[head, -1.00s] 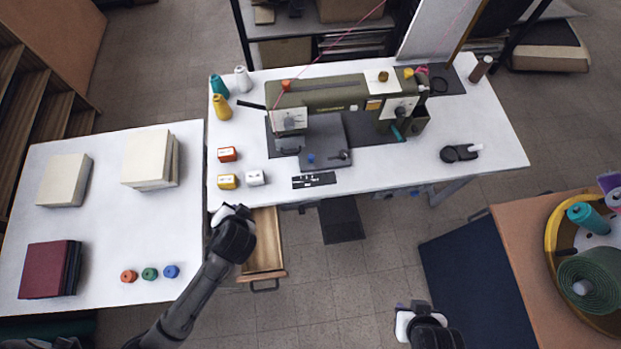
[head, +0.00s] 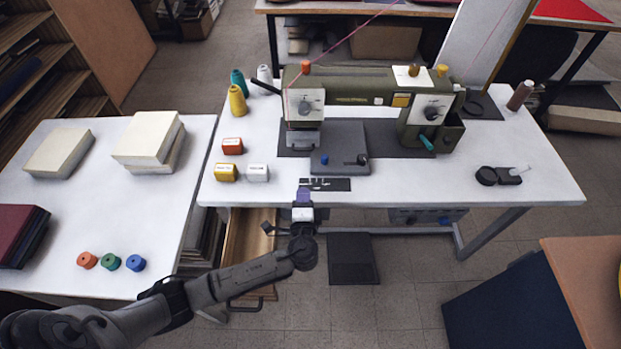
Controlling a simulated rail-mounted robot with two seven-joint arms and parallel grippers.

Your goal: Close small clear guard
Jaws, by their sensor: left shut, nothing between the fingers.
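The green sewing machine (head: 350,90) stands on the white table. Below its left head (head: 306,105) is a small pale grey part (head: 304,139) over the grey bed plate (head: 340,148); it may be the clear guard, but I cannot tell its exact outline or position. My left gripper (head: 303,190) is shut and empty. My right gripper is out of view.
Small orange, yellow and white boxes (head: 232,146) and thread cones (head: 238,100) stand left of the machine. A black holder (head: 497,176) lies at right. An open wooden drawer (head: 248,245) hangs below the table near my left arm.

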